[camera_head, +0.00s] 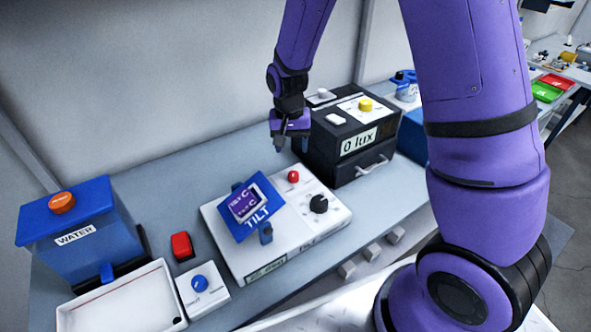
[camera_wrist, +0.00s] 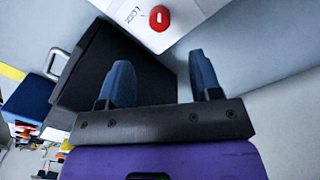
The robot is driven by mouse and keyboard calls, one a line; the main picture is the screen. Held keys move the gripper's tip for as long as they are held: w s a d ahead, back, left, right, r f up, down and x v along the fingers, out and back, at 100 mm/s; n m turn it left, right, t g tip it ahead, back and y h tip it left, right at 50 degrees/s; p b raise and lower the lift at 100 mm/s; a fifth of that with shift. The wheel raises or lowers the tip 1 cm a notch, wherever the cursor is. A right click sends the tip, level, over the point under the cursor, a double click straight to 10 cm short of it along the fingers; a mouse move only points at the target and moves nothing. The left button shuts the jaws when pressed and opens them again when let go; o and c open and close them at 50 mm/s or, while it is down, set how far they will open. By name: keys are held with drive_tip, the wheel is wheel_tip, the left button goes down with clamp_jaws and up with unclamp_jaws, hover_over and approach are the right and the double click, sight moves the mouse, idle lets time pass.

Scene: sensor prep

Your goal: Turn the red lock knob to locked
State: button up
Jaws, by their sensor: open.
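The red lock knob (camera_head: 293,176) sits on the white top of the tilt device (camera_head: 327,222), near its back edge. In the wrist view the red knob (camera_wrist: 159,18) shows at the top, with a white mark on it and the word "LOCK" beside it. My gripper (camera_head: 291,143) is open and empty, pointing down above and behind the knob, apart from it. Its two blue fingers (camera_wrist: 160,80) are spread in the wrist view with nothing between them. The mark's meaning, locked or unlocked, cannot be told.
A black box reading "0 lux" (camera_head: 345,140) stands close to the right of my gripper. A blue tilt plate (camera_head: 238,222) and a black dial (camera_head: 319,204) are on the device. A blue water tank (camera_head: 75,230), red block (camera_head: 182,246) and white tray (camera_head: 125,300) are at left.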

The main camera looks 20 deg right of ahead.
sight(293, 174)
drive_tip(key=f, duration=1)
drive_tip(key=shift+s+d, duration=0.1)
drive_tip(key=shift+d, duration=0.1)
drive_tip(key=shift+c, duration=0.2)
drive_tip(key=c, duration=0.9)
